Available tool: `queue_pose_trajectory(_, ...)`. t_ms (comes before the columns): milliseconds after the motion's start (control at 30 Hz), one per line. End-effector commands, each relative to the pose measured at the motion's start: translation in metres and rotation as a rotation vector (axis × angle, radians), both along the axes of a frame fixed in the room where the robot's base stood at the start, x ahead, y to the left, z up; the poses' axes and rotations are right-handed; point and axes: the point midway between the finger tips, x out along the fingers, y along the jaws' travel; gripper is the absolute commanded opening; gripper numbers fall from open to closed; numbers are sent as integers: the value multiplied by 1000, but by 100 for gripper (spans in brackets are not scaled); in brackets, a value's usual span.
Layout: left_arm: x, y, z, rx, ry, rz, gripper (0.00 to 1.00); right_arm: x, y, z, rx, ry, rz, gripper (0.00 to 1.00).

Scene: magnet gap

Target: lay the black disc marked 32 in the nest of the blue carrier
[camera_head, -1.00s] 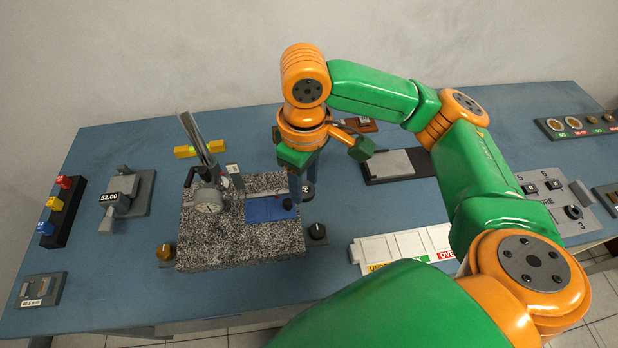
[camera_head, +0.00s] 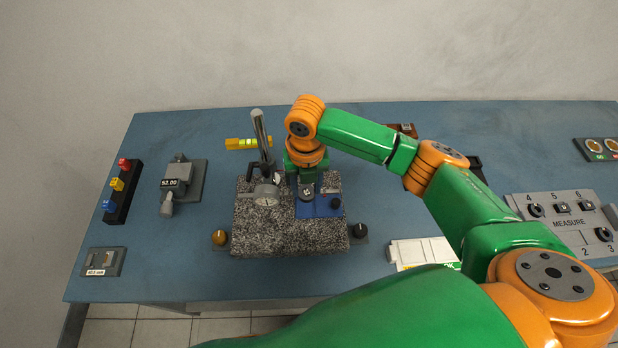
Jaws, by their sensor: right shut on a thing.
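The blue carrier (camera_head: 318,209) lies on top of the speckled granite block, toward its right side, with a small black knob (camera_head: 337,203) on it. My right gripper (camera_head: 307,186) points down over the carrier's left part. It is shut on the black disc (camera_head: 307,194), which shows as a small dark round shape with a light mark too small to read. The disc is over or at the carrier; I cannot tell whether it touches it. The nest is hidden by the disc and the gripper. My left gripper is out of view.
A dial gauge on a steel post (camera_head: 262,143) stands close left of my gripper on the granite block (camera_head: 262,232). Knobs flank the block.

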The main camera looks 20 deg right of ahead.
Motion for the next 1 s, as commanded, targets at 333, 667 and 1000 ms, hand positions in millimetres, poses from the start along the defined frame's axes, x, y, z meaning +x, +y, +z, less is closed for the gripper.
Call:
queue_pose_trajectory(333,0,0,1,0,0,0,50,0,0,-2,-2,-1,59,0)
queue_pose_trajectory(667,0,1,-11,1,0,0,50,1,0,-18,-1,-1,52,0)
queue_pose_trajectory(1000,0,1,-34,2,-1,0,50,1,0,-54,-1,-1,52,0)
